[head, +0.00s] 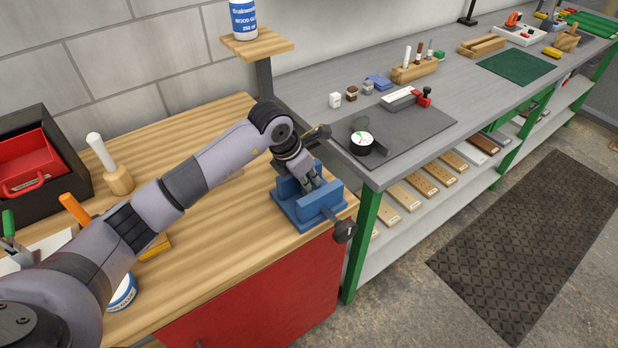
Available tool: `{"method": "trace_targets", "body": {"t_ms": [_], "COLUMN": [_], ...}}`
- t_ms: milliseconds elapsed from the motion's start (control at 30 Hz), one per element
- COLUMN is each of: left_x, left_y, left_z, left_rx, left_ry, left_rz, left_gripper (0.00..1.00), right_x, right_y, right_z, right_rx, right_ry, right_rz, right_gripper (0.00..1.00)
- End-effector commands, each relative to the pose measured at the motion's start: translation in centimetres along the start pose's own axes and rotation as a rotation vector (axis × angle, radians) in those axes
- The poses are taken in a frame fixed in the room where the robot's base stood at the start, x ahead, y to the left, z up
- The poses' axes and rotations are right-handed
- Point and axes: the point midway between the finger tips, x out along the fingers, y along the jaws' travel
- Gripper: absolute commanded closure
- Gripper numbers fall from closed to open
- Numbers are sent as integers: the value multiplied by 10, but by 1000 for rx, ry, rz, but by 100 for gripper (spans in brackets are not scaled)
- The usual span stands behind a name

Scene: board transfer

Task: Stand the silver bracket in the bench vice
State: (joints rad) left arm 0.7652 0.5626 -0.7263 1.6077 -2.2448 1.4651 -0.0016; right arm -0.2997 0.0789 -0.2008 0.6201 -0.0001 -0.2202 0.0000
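The blue bench vice (322,200) stands at the right front corner of the wooden bench, with its dark handle knob toward the front edge. My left gripper (312,184) points down at the vice, its fingertips at the gap between the jaws. The fingers are small and partly hidden, so I cannot tell whether they are open or shut. I cannot make out the silver bracket; anything between the fingers or jaws is hidden or too small to tell. My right gripper is not in view.
The wooden bench (225,230) holds a black case with a red box (28,165), a wooden-based tool (118,180) and a round tin (122,292). A grey workbench (470,80) with a dark mat (400,140) stands right of the vice. A small shelf (258,45) rises behind.

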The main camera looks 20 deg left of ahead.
Motion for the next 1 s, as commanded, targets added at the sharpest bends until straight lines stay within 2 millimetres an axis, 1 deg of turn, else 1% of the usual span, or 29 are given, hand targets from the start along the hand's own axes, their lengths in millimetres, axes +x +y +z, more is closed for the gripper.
{"method": "trace_targets", "body": {"t_ms": [33, 400, 433, 667, 767, 800, 867, 1000], "left_x": [6, 8, 8, 5, -5, -11, -24, -57], "left_y": [7, 8, 8, 9, 9, 8, 8, 6], "left_z": [-6, -9, -9, -9, -7, -7, -6, -2], "left_rx": [-9, -11, -11, -12, -11, -10, -9, -7], "left_ry": [11, 15, 15, 15, 11, 11, 6, 0], "left_rz": [13, 16, 16, 16, 19, 19, 21, 23], "left_gripper": [100, 100, 96, 80, 74, 72, 72, 72], "right_x": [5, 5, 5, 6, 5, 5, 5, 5], "right_y": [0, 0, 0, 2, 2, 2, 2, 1], "right_z": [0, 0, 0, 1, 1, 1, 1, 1], "right_rx": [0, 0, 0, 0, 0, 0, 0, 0], "right_ry": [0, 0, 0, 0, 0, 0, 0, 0], "right_rz": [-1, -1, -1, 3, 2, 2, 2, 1], "right_gripper": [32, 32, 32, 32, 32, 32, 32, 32]}}
